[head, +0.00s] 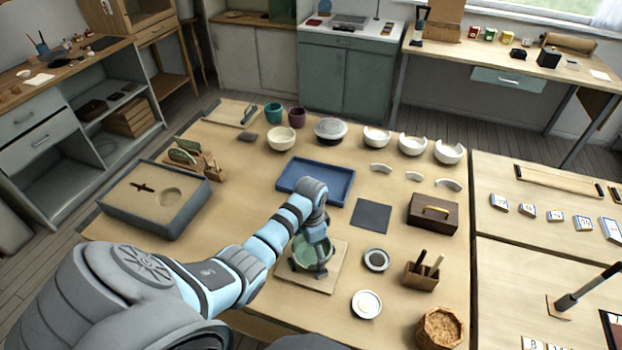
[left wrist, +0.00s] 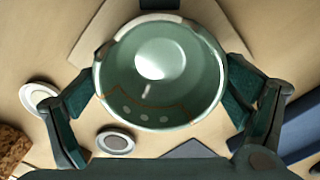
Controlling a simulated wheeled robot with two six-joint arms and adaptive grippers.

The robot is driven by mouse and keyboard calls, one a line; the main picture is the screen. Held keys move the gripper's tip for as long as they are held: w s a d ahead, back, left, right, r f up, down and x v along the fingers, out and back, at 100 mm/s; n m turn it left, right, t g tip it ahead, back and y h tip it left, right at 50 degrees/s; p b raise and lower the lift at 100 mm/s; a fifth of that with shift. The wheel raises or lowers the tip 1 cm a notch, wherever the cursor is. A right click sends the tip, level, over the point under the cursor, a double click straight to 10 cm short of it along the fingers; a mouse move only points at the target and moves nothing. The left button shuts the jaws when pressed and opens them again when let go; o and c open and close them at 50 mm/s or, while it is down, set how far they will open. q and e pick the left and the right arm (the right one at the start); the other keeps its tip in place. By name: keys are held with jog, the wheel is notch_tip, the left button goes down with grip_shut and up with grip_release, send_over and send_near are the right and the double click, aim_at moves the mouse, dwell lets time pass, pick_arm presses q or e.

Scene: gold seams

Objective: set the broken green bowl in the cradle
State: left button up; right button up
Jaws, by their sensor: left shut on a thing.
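The green bowl (head: 302,254) is at the front middle of the table, over a square pale board (head: 322,285). In the left wrist view the bowl (left wrist: 160,75) lies between my fingers, its inside facing the camera, with a thin brownish jagged line across its lower wall. My left gripper (head: 318,262) is shut on the bowl. Whether the bowl touches the board is hidden. No part is clearly marked as the cradle; a grey box of sand (head: 140,215) with a round hollow stands at the left. My right gripper is not in view.
A blue tray (head: 343,198) lies behind the gripper, with a dark mat (head: 371,215) to its right. A small round dish (head: 376,260), a white dish (head: 366,304) and a wooden tool holder (head: 422,276) stand to the right. White bowls (head: 412,145) line the back.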

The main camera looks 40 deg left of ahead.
pick_arm(q)
jog(key=shift+f, duration=0.2)
dwell(0.4)
jog(key=o, duration=0.7)
jog(key=shift+o, duration=0.2)
jog(key=shift+r, duration=0.1)
jog(key=shift+r+p, duration=0.4)
jog(key=shift+r, duration=2.5)
